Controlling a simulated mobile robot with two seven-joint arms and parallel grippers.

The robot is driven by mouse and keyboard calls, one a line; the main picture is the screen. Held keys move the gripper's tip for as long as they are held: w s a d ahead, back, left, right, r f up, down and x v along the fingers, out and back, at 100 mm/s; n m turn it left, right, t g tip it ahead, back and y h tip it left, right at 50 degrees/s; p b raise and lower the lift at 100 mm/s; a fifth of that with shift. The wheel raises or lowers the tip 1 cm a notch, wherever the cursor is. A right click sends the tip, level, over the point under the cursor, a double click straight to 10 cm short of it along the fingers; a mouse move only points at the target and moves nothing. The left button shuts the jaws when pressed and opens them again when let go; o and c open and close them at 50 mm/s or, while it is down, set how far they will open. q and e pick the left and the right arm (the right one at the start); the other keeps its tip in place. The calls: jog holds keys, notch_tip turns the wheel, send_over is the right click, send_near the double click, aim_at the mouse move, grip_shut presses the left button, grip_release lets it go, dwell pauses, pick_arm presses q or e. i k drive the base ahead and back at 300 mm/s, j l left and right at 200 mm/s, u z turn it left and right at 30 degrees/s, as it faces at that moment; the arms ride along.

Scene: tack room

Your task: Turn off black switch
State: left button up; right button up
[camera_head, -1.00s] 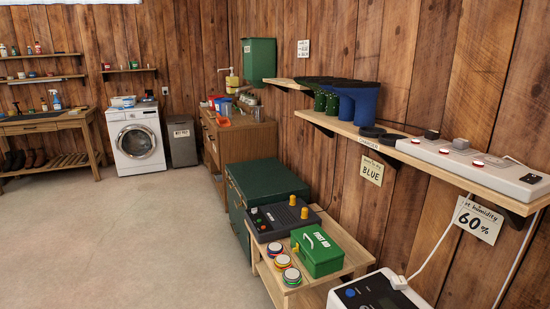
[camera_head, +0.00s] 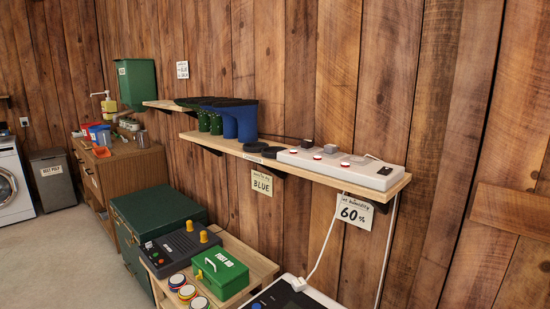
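A white power strip (camera_head: 350,172) lies on the wooden wall shelf (camera_head: 260,156). A small black switch (camera_head: 384,171) sits at the strip's right end; whether it is on or off is too small to tell. Red-topped round buttons (camera_head: 318,156) and several plugs, one of them dark (camera_head: 307,143), are along the strip. Neither gripper is in view.
Blue boots (camera_head: 240,120) and dark round discs (camera_head: 262,151) stand left of the strip. A cord hangs from the shelf.

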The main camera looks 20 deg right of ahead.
aim_at(384, 171)
jog(key=z, duration=1.4)
